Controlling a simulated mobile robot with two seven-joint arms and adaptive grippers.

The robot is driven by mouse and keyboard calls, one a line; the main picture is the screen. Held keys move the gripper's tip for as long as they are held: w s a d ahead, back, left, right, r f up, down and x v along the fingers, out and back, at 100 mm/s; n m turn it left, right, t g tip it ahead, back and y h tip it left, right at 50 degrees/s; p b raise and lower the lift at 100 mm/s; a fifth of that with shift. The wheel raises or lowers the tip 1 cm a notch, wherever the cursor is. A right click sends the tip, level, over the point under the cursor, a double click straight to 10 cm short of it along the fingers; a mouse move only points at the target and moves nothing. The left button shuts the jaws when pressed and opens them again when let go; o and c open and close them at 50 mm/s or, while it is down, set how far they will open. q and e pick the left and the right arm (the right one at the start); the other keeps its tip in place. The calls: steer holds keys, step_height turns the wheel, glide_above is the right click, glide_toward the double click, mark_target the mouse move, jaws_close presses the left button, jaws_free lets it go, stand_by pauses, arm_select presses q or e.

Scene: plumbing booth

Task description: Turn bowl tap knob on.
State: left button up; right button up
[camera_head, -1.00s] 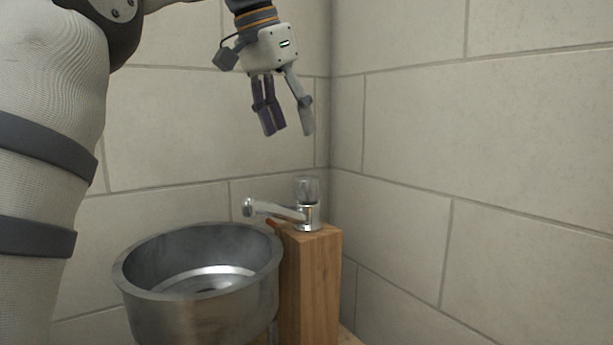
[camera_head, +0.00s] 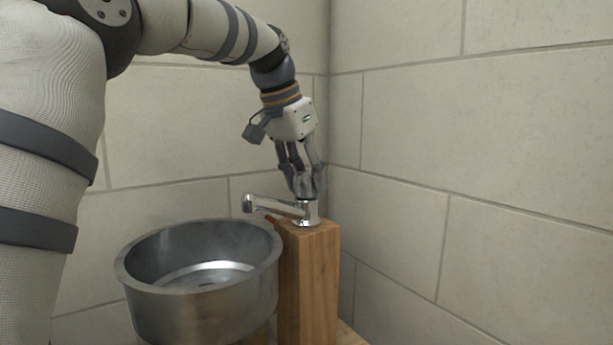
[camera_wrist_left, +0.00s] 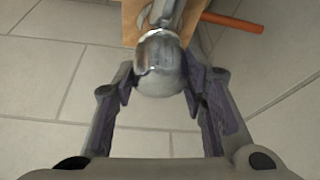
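The bowl tap (camera_head: 301,210) is chrome, with a spout pointing left, and stands on a wooden post. Its rounded knob on top is mostly hidden by the gripper in the head view. In the left wrist view the knob (camera_wrist_left: 161,66) shows as a shiny, partly clear dome in the upper middle. My left gripper (camera_head: 308,192) points down over the tap with its fingers around the knob. In the wrist view its fingertips (camera_wrist_left: 159,78) lie on both sides, very close to the knob; I cannot tell whether both touch. My right gripper is not in view.
A round metal bowl (camera_head: 145,285) stands left of the wooden post (camera_head: 312,285). Tiled walls (camera_head: 480,160) meet in a corner just behind the tap. An orange rod (camera_wrist_left: 232,22) sticks out beside the post. The space right of the post is free up to the wall.

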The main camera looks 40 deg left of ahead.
arm_select(q)
steer(key=c, duration=0.4)
steer(key=shift+o, duration=0.2)
steer(key=n+y, duration=0.1)
steer(key=n, duration=0.2)
steer(key=n+y, duration=0.1)
steer(key=n, duration=0.2)
steer(key=shift+n+g+y, duration=0.3)
steer(key=shift+n, duration=0.1)
steer(key=n+g+y, duration=0.1)
steer(key=n, duration=0.3)
steer(key=shift+n+g+y, duration=0.5)
steer(key=shift+n+g, duration=0.1)
steer(key=shift+n, duration=1.5)
steer(key=o, duration=1.2)
